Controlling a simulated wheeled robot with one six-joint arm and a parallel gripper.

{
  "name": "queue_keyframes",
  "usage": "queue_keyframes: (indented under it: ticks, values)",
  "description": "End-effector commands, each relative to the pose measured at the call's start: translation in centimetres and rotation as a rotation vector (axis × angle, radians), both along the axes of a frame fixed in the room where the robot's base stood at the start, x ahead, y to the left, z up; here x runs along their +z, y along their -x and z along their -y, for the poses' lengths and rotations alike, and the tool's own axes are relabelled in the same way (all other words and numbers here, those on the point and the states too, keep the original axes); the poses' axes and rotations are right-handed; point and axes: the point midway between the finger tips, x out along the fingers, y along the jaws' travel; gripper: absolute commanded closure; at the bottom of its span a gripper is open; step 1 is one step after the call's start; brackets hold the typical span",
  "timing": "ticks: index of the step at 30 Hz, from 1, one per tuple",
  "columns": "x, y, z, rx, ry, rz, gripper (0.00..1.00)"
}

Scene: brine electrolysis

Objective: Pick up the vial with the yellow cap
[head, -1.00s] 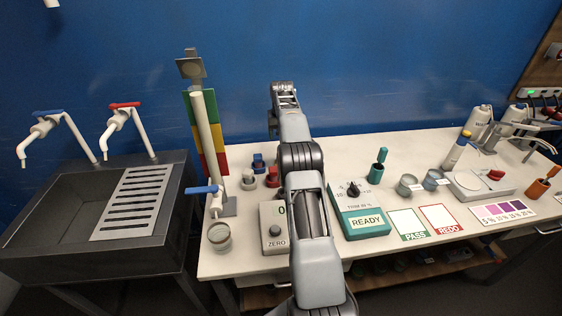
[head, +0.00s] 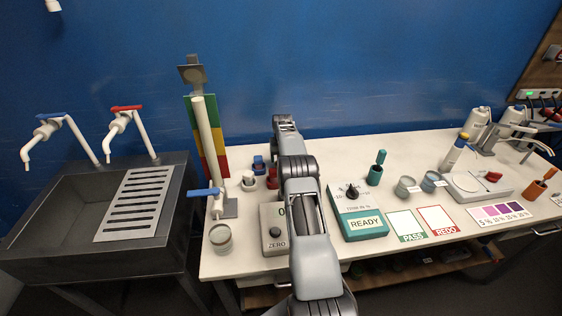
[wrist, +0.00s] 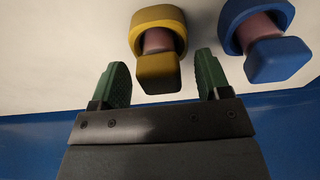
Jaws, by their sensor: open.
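The vial with the yellow cap (wrist: 159,72) shows in the wrist view, its pinkish body (wrist: 158,40) standing in a yellow ring-shaped holder (wrist: 150,17). In the head view I cannot see it; my arm may hide it. My gripper (wrist: 163,75) is open and empty. In the wrist view its two green fingers lie on either side of the yellow cap, with gaps on both sides. I cannot tell how far the fingertips are above or beside the cap in depth.
A blue-capped vial in a blue holder (wrist: 278,60) stands close beside the right finger. In the head view, blue (head: 258,163), red (head: 271,178) and white (head: 248,181) pieces stand left of my arm. A ZERO box (head: 274,231) and READY device (head: 360,212) sit nearer. The blue wall (head: 380,60) is behind.

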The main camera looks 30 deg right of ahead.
Motion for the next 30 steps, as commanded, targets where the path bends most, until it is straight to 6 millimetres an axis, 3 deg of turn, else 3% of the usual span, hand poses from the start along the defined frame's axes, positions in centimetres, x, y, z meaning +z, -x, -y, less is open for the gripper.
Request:
queue_keyframes:
  ticks: [4, 12, 30]
  values:
    - [-1.12, -0.12, 0.04, 0.000, 0.000, 0.000, 0.30]
    - [-1.43, -0.16, 0.05, 0.000, 0.000, 0.001, 0.30]
    - [-1.38, -0.16, 0.05, 0.000, 0.000, 0.001, 0.83]
